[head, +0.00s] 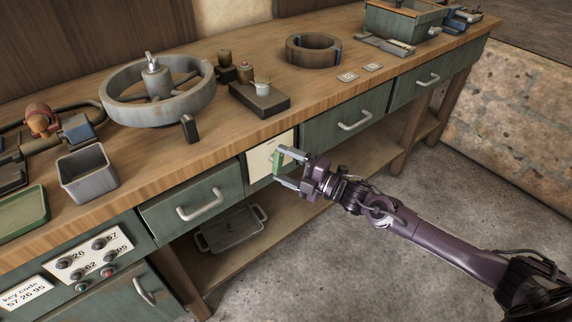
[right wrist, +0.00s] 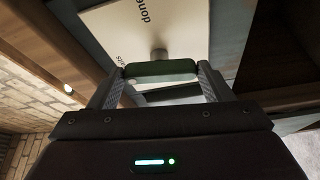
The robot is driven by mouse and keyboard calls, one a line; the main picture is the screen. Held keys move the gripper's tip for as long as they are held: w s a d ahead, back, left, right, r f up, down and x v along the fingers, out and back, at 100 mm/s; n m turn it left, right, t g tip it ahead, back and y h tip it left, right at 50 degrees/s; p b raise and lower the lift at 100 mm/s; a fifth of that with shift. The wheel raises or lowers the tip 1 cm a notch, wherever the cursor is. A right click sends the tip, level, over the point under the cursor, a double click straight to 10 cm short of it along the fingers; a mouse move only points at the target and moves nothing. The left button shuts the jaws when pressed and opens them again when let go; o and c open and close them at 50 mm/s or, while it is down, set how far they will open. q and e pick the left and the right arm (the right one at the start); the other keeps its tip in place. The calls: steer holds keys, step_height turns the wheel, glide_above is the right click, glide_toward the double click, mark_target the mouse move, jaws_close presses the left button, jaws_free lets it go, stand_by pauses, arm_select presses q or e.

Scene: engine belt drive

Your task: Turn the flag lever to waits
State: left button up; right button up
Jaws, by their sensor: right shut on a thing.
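The flag lever (head: 277,164) is a small green bar on a cream label plate (head: 256,163) on the bench front. My right gripper (head: 279,167) is at the lever, one finger above and one below it. In the right wrist view the green lever (right wrist: 160,68) lies across between the two fingertips (right wrist: 160,84), which are shut on its ends. Its round grey pivot stub (right wrist: 158,53) meets the plate (right wrist: 140,22). The plate's print is partly cut off, so I cannot read which word the lever points to. My left gripper is not in view.
Drawers with metal handles flank the plate, left (head: 198,207) and right (head: 352,121). A grey tray (head: 232,229) sits on the shelf below. On the bench stand a large pulley wheel (head: 125,108) and a dark block (head: 262,99). The floor in front is clear.

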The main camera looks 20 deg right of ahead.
steer(key=shift+n+g, duration=0.4)
steer(key=shift+n, duration=0.5)
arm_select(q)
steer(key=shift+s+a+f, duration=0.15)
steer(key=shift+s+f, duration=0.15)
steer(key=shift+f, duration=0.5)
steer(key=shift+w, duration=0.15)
arm_select(e)
steer(key=shift+h, duration=0.3)
steer(key=o, duration=0.9)
steer(key=shift+o, duration=0.4)
steer(key=shift+r, duration=0.1)
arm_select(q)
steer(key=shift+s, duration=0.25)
arm_select(e)
steer(key=shift+d, duration=0.1)
